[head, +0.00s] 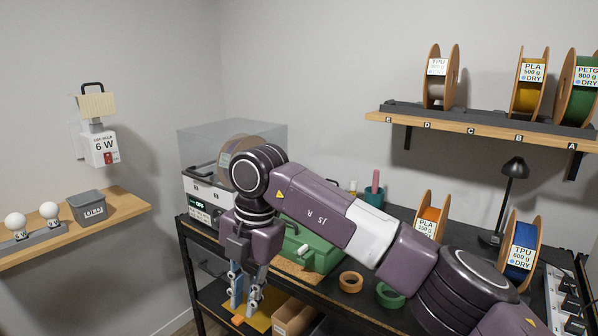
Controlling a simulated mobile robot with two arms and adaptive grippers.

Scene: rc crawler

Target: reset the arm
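My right arm (315,208) reaches in from the lower right across the workbench, bent at a rounded joint, with its wrist hanging down. My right gripper (245,300) points downward at the bench's front left edge. Its two fingers show close together at a slant, so I cannot tell whether it is open or shut. No held object is visible between them. The arm hides part of the bench, including part of a green case (318,245). My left gripper is not in view.
A dark workbench (350,295) holds tape rings (350,282), an orange spool (431,217), a blue spool (520,248) and a black lamp (514,168). A wall shelf (480,128) carries spools. A wooden shelf (125,207) at left holds bulbs (49,210) and a grey bin (87,206).

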